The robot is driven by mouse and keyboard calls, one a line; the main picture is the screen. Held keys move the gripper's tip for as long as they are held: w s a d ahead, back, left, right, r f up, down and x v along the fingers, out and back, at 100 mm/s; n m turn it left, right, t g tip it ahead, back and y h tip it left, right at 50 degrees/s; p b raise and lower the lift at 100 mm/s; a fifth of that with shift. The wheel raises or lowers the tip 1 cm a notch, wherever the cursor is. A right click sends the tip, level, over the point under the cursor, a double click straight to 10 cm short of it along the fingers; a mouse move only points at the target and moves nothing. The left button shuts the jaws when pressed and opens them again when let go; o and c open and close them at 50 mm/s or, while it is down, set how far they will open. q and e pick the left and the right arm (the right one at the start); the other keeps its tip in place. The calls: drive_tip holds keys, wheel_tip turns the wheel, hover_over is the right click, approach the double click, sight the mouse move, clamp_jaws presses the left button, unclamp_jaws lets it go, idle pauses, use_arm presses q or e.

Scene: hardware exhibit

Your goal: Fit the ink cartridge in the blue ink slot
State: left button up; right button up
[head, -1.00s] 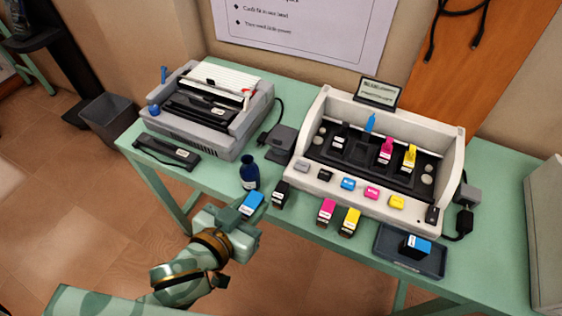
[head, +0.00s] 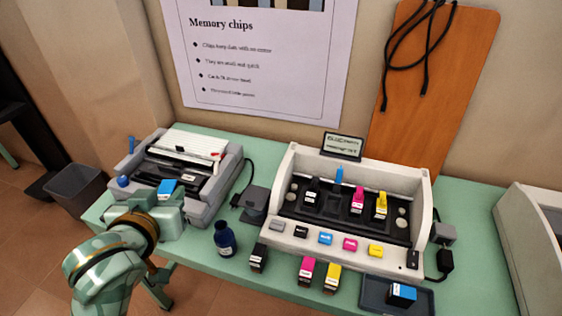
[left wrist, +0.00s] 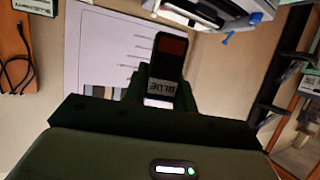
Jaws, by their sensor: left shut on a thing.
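My left gripper (head: 163,208) is shut on a blue-topped ink cartridge (head: 169,189) and holds it up in front of the grey printer at the left. In the left wrist view the cartridge (left wrist: 167,78) shows dark, with a label reading BLUE upside down. The white ink station (head: 290,236) stands apart, to the right. The blue ink slot (head: 333,204) is the bay below a raised blue lever (head: 338,176); it looks empty. Black, magenta and yellow pieces sit in the bays beside it. My right gripper is not in view.
A dark blue bottle (head: 225,240) and a black cartridge (head: 258,257) stand before the station. Magenta (head: 306,270) and yellow (head: 332,277) cartridges stand at the front edge. A tray (head: 372,296) holds another blue-topped cartridge (head: 402,294). The grey printer (head: 205,200) is at left.

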use_arm(q)
drive_tip(key=s+d+f+m+h, duration=0.1)
drive_tip(key=s+d+f+h, duration=0.15)
drive_tip(key=s+f, duration=0.55)
drive_tip(key=s+d+f+m+g+h, duration=0.1)
drive_tip(key=s+d+f+m+h, duration=0.1)
drive_tip(key=d, duration=0.6)
drive_tip(key=shift+f+m, duration=0.6)
drive_tip(key=shift+f, duration=0.15)
